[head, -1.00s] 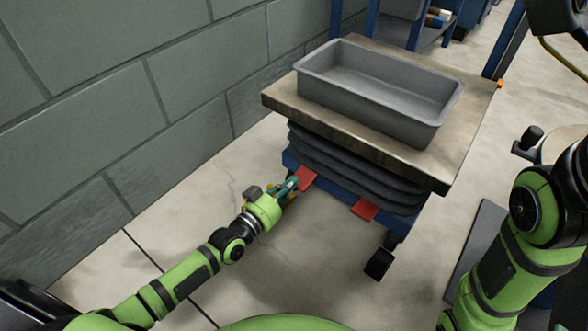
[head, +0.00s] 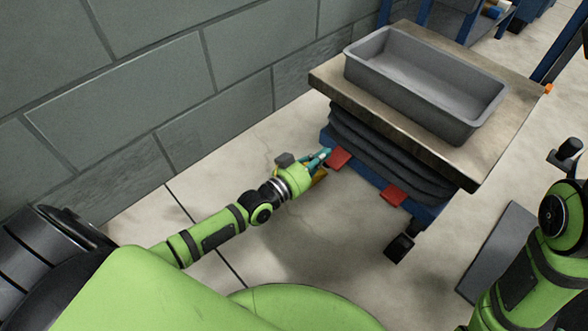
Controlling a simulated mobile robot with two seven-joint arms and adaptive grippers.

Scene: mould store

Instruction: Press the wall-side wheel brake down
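The wall-side wheel brake is a red pedal (head: 340,159) at the near edge of the lift cart's blue base (head: 366,174), on the side towards the block wall. A second red pedal (head: 394,195) sits farther right on the same edge. My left gripper (head: 320,163) is low, at the left side of the wall-side pedal. Its fingertips are very close to the pedal; I cannot tell whether they touch it. The fingers are too small to show whether they are open. My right arm stands at the right edge and its gripper is out of view.
The cart's wooden top (head: 350,92) overhangs the pedals and carries a grey tray (head: 425,85). The grey block wall (head: 150,90) runs along the left. A dark flat plate (head: 497,252) lies at right. Floor before the pedals is clear.

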